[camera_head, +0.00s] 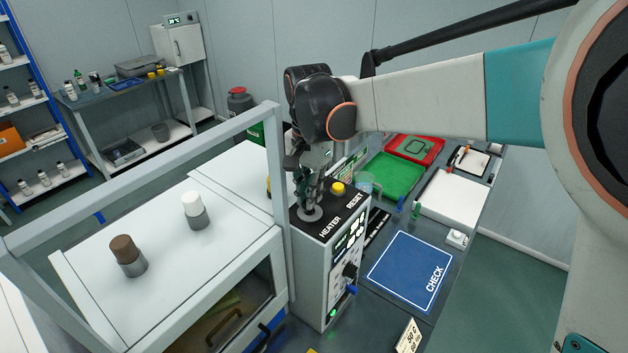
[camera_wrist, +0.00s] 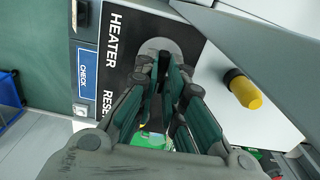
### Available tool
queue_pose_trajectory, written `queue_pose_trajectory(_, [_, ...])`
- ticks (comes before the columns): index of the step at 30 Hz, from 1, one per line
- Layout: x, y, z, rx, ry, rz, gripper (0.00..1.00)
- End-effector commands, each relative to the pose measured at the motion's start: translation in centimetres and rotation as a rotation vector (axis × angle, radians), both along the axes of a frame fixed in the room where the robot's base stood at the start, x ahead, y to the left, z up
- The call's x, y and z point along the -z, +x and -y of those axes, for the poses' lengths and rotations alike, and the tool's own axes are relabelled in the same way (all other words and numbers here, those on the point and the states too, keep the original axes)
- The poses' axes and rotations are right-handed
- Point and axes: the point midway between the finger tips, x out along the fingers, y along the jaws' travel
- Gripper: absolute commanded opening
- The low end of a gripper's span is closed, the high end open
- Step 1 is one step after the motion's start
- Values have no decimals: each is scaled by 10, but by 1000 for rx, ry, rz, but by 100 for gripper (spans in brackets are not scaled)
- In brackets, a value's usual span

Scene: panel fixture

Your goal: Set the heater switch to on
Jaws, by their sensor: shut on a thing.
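The heater switch (camera_head: 311,215) sits on the black top of the control box, beside the white HEATER label. In the head view its round grey base shows under my gripper (camera_head: 311,200). In the wrist view the grey base of the switch (camera_wrist: 160,45) shows just beyond the fingertips of my gripper (camera_wrist: 163,65). My gripper points down and is shut on the switch. The fingers hide its lever, so I cannot tell which way it is set.
A yellow button (camera_head: 338,188) is close by the RESET label. A metal frame post (camera_head: 283,200) rises just left of the control box (camera_head: 312,270). A white cabinet with two knobs stands left. A blue CHECK mat (camera_head: 410,270) and a green tray (camera_head: 393,177) lie right.

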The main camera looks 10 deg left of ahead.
Motion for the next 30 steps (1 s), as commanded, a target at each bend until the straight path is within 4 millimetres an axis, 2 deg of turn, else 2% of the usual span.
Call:
queue_pose_trajectory(19, [0,0,0,53,1,0,0])
queue_pose_trajectory(20, [0,0,0,53,1,0,12])
queue_pose_trajectory(22, [0,0,0,53,1,0,28])
queue_pose_trajectory(30, [0,0,0,52,0,0,30])
